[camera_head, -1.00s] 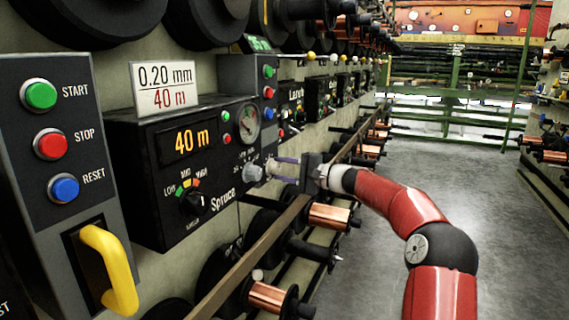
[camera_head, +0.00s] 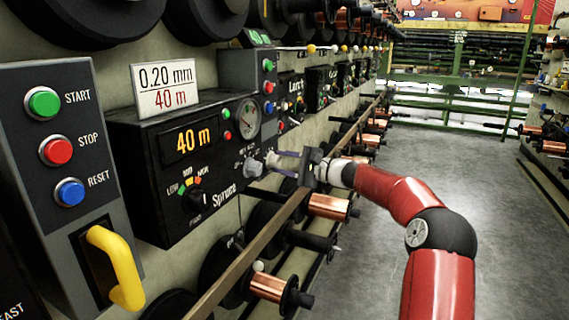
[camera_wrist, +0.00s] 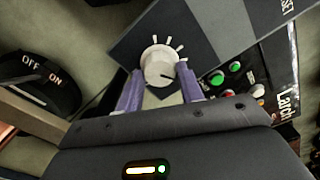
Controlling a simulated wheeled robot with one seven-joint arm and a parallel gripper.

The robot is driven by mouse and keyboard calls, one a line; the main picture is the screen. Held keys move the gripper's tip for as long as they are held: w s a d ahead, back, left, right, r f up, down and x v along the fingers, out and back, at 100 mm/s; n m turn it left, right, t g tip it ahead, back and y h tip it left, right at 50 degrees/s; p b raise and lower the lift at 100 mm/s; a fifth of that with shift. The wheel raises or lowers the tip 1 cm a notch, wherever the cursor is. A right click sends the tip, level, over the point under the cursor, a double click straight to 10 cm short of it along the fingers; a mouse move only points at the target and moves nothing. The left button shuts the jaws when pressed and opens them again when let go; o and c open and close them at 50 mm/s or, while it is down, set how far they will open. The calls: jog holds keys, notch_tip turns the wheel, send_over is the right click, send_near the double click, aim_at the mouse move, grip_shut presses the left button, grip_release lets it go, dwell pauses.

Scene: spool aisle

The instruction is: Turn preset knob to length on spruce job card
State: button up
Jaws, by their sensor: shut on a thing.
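The Spruce control box (camera_head: 150,205) is black, with a display (camera_head: 193,141) reading 40 m. Above it the job card (camera_head: 166,88) reads 0.20 mm, 40 m. The grey preset knob (camera_head: 253,167) sits at the lower right of the box front. My gripper (camera_head: 270,162) reaches it from the right, with its fingers shut on the knob. In the wrist view, the pale knob (camera_wrist: 158,65) with its dark pointer line sits between the two purple fingertips (camera_wrist: 160,76). Tick marks show around its upper side. The tick labels are too small to read.
At the left, a panel has START (camera_head: 43,103), STOP (camera_head: 56,150) and RESET (camera_head: 69,192) buttons and a yellow handle (camera_head: 117,268). A MID-marked selector (camera_head: 193,200) is left of the knob. A rail (camera_head: 240,262) and copper spools (camera_head: 268,287) lie below. The aisle floor (camera_head: 380,240) is clear.

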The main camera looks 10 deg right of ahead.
jog(key=o, duration=1)
jog(key=b+v, duration=0.1)
jog(key=v, duration=0.6)
jog(key=shift+s+d, duration=0.2)
jog(key=shift+d, duration=0.15)
